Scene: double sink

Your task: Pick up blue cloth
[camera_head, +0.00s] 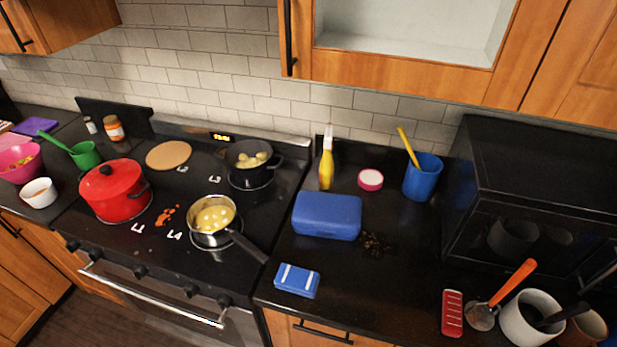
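A small folded blue cloth (297,280) with two white stripes lies on the black counter, near its front edge and just right of the stove. It is in plain view with nothing on top of it. A larger blue box (327,215) sits on the counter behind it, apart from it. The dark handle of the steel pan (212,215) points toward the cloth from the left and ends a little short of it. Neither of my grippers shows in the head view.
A red pot (115,190) and a dark pot (250,165) stand on the stove. Dark crumbs (375,244) lie right of the blue box. Counter right of the cloth is clear.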

